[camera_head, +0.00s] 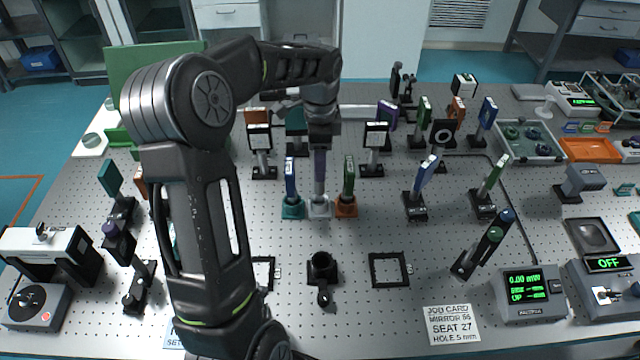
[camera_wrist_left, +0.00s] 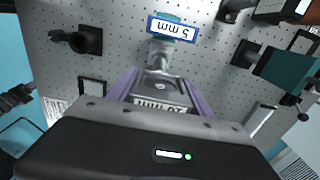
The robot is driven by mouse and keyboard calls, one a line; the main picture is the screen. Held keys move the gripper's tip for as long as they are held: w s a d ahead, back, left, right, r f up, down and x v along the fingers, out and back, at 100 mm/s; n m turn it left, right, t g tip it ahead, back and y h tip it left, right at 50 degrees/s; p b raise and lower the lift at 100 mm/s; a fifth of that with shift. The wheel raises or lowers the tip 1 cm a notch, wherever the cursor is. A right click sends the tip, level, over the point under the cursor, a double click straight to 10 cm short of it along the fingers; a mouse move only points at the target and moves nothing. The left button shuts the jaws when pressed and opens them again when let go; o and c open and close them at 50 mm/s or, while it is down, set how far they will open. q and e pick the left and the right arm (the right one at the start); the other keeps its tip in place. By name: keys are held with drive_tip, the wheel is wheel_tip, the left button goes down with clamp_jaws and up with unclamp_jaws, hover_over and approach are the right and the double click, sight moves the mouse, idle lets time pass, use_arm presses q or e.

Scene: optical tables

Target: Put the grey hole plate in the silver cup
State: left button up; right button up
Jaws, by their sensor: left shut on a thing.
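My left gripper (camera_head: 319,180) points straight down over the silver cup (camera_head: 319,209), its purple fingers shut on the grey hole plate. In the left wrist view the grey hole plate (camera_wrist_left: 162,90) sits between the fingers (camera_wrist_left: 155,95), its white label edge towards the camera. Its lower end is at or just above the silver cup (camera_wrist_left: 158,56); I cannot tell whether it is inside. The fingers mostly hide the plate in the head view. My right gripper is not in view.
A teal cup with a blue plate (camera_head: 290,180) stands close left of the silver cup; an orange cup (camera_head: 346,209) with a green plate (camera_head: 348,178) stands close right. Black holders (camera_head: 374,150) stand behind. A black post base (camera_head: 322,268) and square frame (camera_head: 389,269) are in front.

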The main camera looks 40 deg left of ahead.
use_arm(q)
wheel_tip(320, 180, down, 2)
drive_tip(key=shift+b, duration=0.3)
drive_tip(key=shift+f, duration=0.15)
drive_tip(key=shift+f+b, duration=1.5)
drive_tip(key=shift+f, duration=0.4)
drive_tip(key=shift+f, duration=0.15)
drive_tip(key=o, duration=1.7)
